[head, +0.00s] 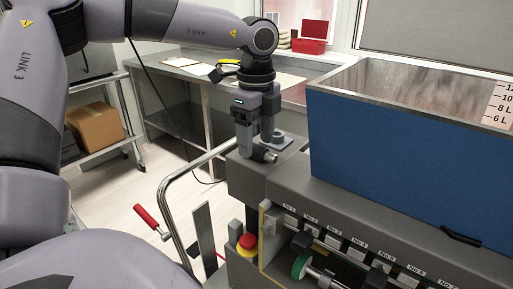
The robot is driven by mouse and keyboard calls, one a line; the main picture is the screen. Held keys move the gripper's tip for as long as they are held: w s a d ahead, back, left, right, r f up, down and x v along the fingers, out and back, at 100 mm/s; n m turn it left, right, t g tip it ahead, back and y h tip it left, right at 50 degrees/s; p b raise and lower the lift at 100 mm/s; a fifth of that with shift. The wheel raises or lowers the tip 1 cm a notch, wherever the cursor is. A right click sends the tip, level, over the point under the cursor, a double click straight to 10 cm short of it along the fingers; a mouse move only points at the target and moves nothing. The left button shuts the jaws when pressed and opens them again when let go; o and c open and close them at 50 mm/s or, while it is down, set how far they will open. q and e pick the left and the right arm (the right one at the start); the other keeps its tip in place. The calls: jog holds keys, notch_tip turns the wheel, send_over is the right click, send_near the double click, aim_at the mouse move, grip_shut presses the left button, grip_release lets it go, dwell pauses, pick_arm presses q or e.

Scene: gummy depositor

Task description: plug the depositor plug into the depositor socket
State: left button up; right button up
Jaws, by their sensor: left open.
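The gummy depositor is a grey machine (410,225) with a blue hopper (390,160) on the right. My left gripper (256,142) points down over the machine's left rear corner, with its fingers apart. A small grey cylindrical part (264,155) with a round end lies on that corner, just under the fingertips; it may be the depositor plug, but I cannot tell. A grey raised fitting (281,140) sits beside it on the right, partly behind a finger; I cannot tell whether it is the socket. My right gripper is out of view.
A red emergency button (247,241) and a red-handled crank (147,217) are at the machine's left. A bent metal rail (172,188) stands there too. A bench (190,69) with a clipboard runs behind. A cardboard box (95,126) sits on a cart.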

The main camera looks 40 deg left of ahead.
pick_arm(q)
jog(key=shift+f, duration=0.95)
grip_shut()
jog(key=c, duration=1.2)
grip_release()
